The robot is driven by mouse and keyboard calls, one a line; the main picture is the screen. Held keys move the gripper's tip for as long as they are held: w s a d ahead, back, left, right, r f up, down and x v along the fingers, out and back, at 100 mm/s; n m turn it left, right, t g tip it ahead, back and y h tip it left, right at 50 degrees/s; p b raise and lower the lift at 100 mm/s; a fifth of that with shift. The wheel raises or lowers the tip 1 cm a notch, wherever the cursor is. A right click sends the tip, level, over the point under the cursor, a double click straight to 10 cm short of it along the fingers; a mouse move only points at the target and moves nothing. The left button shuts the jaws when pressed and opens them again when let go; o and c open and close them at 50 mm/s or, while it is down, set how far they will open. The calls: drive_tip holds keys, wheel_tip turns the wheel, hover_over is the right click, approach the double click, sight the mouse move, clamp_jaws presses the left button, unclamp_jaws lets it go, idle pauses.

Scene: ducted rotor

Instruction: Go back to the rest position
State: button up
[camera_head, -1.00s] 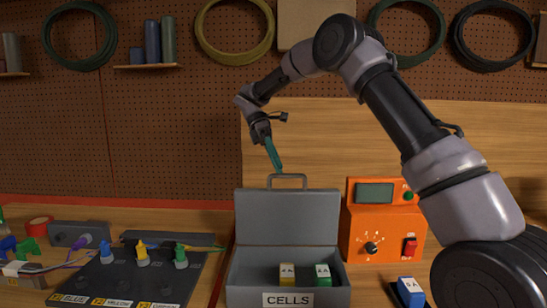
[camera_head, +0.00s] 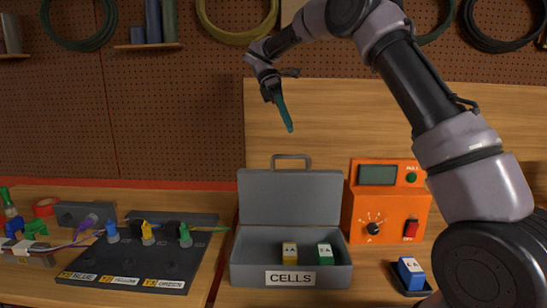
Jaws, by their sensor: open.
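My gripper (camera_head: 284,115) is in the air above the open lid of the grey box marked CELLS, in front of the wooden back panel. Its teal fingers point down and a little to the right. They look thin from this side, and nothing shows between them. My arm comes in from the right and bends over at the top of the picture. The gripper touches nothing.
The open CELLS box (camera_head: 292,289) holds a yellow cell (camera_head: 290,253) and a green cell (camera_head: 325,254). An orange tester (camera_head: 386,205) stands right of it, with a blue cell (camera_head: 410,273) in front. A dark board (camera_head: 130,272) with coloured plugs lies left.

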drive_tip(key=s+d+r+m+t+y, duration=0.3)
drive_tip(key=s+d+r+m+t, duration=0.35)
drive_tip(key=s+d, duration=0.65)
drive_tip(key=s+d+f+m+t+y, duration=0.2)
drive_tip(key=s+d+m+t, duration=0.4)
drive_tip(key=s+m, duration=0.4)
drive_tip(key=d+m+y, duration=0.1)
drive_tip(key=m, duration=0.4)
drive_tip(key=shift+d+t, duration=0.35)
